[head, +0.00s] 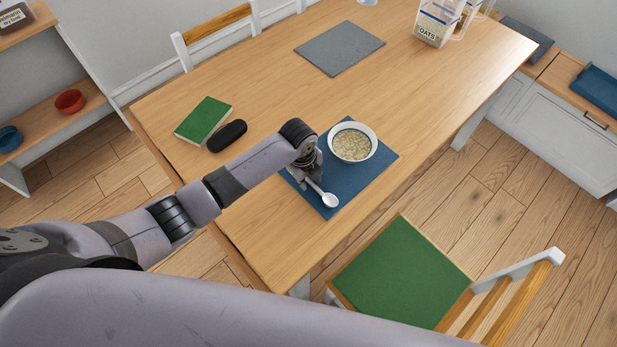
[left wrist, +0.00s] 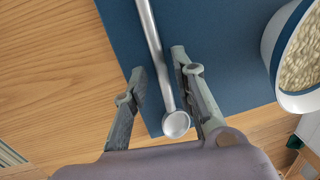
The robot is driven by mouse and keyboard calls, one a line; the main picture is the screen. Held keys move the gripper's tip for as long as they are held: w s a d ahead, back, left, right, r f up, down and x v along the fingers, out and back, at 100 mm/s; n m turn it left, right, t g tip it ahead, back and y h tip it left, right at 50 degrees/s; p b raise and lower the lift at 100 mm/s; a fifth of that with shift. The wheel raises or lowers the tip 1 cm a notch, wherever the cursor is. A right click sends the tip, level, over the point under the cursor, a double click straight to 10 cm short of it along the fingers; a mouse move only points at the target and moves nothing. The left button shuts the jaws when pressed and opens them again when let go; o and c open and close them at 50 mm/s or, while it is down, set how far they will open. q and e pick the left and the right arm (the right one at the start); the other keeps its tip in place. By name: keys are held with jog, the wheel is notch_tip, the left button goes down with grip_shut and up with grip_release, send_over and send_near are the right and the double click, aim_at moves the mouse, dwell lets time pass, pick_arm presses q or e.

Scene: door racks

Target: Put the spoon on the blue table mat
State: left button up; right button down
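The blue table mat (head: 362,182) lies on the wooden table near its front edge. The metal spoon (head: 329,199) lies on the mat's near part, its bowl towards the front edge. My left gripper (head: 304,178) is low over the mat, around the spoon's handle. Its fingers (left wrist: 158,68) are apart, with a clear gap on the left of the handle; the right finger is very close to it. My right gripper is not in view.
A white bowl of oats (head: 352,142) stands on the mat beside the spoon. A green book (head: 205,120) and a black case (head: 227,136) lie to the left. A grey mat (head: 340,48) and an oats container (head: 436,22) are farther back. A green-seated chair (head: 402,270) stands in front.

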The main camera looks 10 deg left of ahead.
pick_arm(q)
jog(key=shift+r, duration=0.1)
jog(key=shift+r, duration=0.25)
jog(key=r, duration=0.3)
jog(key=s+r, duration=0.1)
jog(key=r, duration=0.3)
jog(key=a+r, duration=0.1)
jog(key=r, duration=0.3)
jog(key=shift+s+r, duration=0.2)
jog(key=shift+s, duration=0.1)
jog(key=shift+d, duration=0.1)
